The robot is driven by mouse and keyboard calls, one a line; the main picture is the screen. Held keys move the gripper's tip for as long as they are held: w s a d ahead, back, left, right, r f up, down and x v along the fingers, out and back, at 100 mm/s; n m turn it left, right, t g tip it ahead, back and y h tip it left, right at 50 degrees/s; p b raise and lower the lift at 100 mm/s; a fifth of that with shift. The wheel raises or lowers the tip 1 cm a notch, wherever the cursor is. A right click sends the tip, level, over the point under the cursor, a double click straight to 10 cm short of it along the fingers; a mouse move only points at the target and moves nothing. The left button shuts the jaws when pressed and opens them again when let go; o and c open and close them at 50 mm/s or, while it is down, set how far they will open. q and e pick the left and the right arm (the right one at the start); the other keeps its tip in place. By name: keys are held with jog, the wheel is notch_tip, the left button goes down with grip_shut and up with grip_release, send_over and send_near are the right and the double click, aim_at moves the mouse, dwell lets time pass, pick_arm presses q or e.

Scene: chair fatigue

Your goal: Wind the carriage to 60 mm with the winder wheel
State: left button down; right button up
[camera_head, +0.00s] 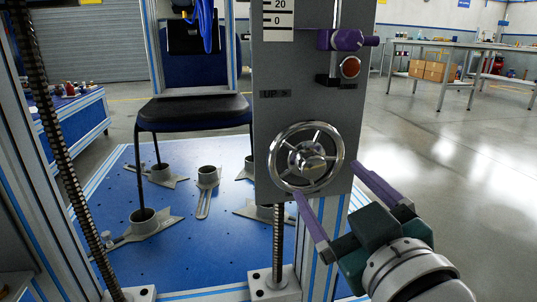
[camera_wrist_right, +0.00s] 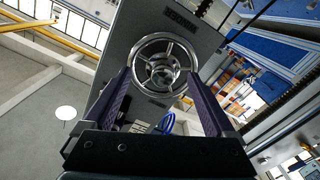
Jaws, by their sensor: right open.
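The winder wheel (camera_head: 306,157), a chrome handwheel with spokes and a round hub, is mounted on a grey upright panel (camera_head: 330,115). It also shows in the right wrist view (camera_wrist_right: 163,68). My right gripper (camera_head: 326,180) is open, its purple fingers spread near the wheel's lower right side. In the wrist view its fingers (camera_wrist_right: 158,82) stand either side of the wheel; whether they touch the rim cannot be told. My left gripper is not in view.
A purple clamp-like part (camera_head: 345,40) and an orange-brown button (camera_head: 350,67) sit on the panel above the wheel. A chair (camera_head: 195,110) stands behind on the blue perforated base (camera_head: 220,230). Vertical threaded screws flank it.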

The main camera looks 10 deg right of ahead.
aim_at(315, 173)
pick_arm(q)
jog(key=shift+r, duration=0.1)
pick_arm(e)
jog(key=shift+m, duration=0.4)
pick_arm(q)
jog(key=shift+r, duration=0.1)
pick_arm(e)
jog(key=shift+a+r+m+p, duration=0.1)
jog(key=shift+m+p, duration=0.3)
jog(key=shift+m, duration=0.5)
jog(key=m+p, duration=0.1)
jog(key=m, duration=0.1)
jog(key=shift+a+m, duration=0.15)
jog(key=shift+m, duration=0.15)
jog(key=m, duration=0.4)
jog(key=shift+a+f, duration=0.25)
jog(key=shift+f, duration=0.1)
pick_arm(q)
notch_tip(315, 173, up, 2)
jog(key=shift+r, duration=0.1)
